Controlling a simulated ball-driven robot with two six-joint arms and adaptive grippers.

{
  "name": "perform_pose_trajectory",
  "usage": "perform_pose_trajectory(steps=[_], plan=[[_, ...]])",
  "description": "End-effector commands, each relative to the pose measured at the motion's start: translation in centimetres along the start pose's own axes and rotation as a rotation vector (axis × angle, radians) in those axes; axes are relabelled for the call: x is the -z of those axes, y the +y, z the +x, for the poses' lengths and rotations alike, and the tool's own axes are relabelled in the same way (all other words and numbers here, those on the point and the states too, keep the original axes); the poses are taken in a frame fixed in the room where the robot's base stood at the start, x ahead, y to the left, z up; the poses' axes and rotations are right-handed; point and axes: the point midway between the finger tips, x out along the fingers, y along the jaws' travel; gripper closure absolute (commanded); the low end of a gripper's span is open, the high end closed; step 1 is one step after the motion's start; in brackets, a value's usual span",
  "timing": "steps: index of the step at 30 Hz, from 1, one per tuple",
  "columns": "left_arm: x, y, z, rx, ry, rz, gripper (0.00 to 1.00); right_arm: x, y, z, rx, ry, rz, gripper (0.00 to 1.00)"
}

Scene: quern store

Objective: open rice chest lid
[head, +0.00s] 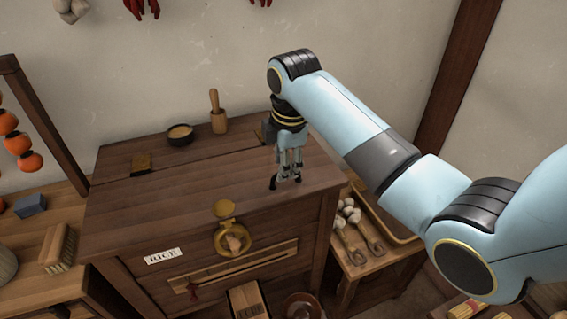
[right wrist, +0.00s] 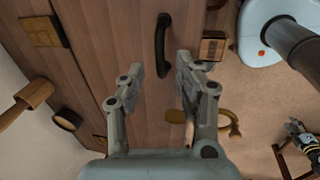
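The rice chest is a brown wooden box with a "RICE" label (head: 163,256) on its front. Its plank lid (head: 190,198) lies flat and closed, with brass hinge plates (head: 141,162) toward the back. A black handle (right wrist: 162,45) stands on the lid near its right end; it also shows in the head view (head: 273,183). My right gripper (head: 287,172) points down over the handle. In the right wrist view its fingers (right wrist: 160,68) are apart and empty, with the handle just beyond the tips. A brass hasp (head: 229,236) with a wooden peg hangs at the front. My left gripper (right wrist: 303,134) appears small at the right wrist view's edge.
A brush (head: 59,249) and blue block (head: 30,205) lie on the left bench. Garlic and scoops (head: 357,230) lie on the right bench.

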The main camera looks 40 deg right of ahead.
Motion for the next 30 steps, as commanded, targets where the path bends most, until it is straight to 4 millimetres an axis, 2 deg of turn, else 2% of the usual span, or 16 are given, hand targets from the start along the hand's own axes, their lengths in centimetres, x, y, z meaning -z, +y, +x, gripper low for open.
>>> perform_pose_trajectory(steps=[5,13,21,30], plan=[[0.04,-0.03,-0.27,0.0,0.0,0.0,0.67,0.02,-0.01,1.27,0.0,0.0,0.0,0.67],[0.05,-0.03,-0.25,0.0,0.0,0.0,0.67,0.02,0.0,1.43,-0.001,0.0,0.0,0.67],[0.07,-0.03,-0.25,0.0,0.001,0.0,0.67,0.02,0.0,1.41,-0.001,0.0,0.0,1.0],[0.1,-0.03,-0.25,0.0,0.001,0.0,0.67,0.01,0.0,1.4,-0.001,0.0,0.0,1.0]])
